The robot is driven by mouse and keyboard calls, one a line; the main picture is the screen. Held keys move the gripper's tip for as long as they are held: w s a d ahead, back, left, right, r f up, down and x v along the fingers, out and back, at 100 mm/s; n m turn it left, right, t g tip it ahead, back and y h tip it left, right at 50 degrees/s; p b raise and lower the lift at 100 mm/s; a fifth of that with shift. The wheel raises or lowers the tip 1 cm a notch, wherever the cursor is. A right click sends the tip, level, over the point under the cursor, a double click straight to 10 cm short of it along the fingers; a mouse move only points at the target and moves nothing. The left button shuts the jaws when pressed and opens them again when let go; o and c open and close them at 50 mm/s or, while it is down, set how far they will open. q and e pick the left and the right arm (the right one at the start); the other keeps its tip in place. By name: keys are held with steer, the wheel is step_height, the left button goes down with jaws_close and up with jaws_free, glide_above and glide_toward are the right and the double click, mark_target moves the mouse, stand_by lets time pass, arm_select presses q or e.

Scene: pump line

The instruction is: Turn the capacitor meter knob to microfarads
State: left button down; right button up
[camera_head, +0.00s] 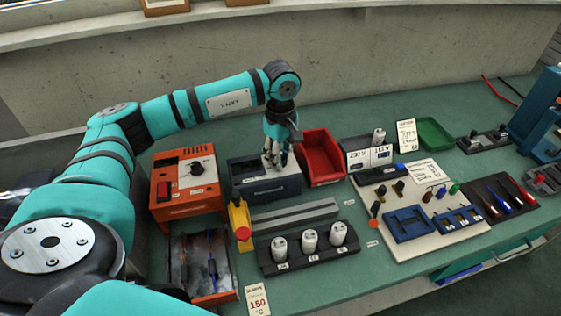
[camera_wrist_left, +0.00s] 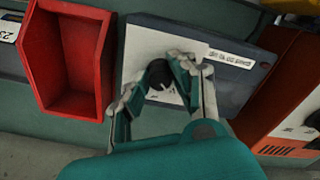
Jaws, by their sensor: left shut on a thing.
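The capacitor meter (camera_head: 284,187) is a dark blue-grey box on the green bench, between the orange unit and the red bin. Its pale face and printed label show in the left wrist view (camera_wrist_left: 185,42). The meter's round black knob (camera_wrist_left: 159,73) sits on that face. My left gripper (camera_head: 275,163) reaches down onto the meter from above. In the left wrist view its fingers (camera_wrist_left: 162,80) are shut on the knob, one on each side. In the head view the fingers hide the knob. The scale marks and the knob's pointer are too small to read. My right gripper is out of view.
An orange unit (camera_head: 184,204) with a dial stands close on the left and a red bin (camera_head: 323,170) close on the right. A yellow box with a red button (camera_head: 240,222) and a rack of white cylinders (camera_head: 315,258) are in front.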

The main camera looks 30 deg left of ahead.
arm_select(q)
steer(key=m+b, duration=0.3)
steer(key=m, duration=0.2)
steer(key=shift+f, duration=0.1)
steer(key=shift+m+b, duration=0.75)
steer(key=shift+m, duration=1.05)
steer(key=c, duration=1.1)
jaws_free()
steer(key=shift+r, duration=0.2)
step_height(320, 180, up, 12)
steer(key=shift+f, duration=0.1)
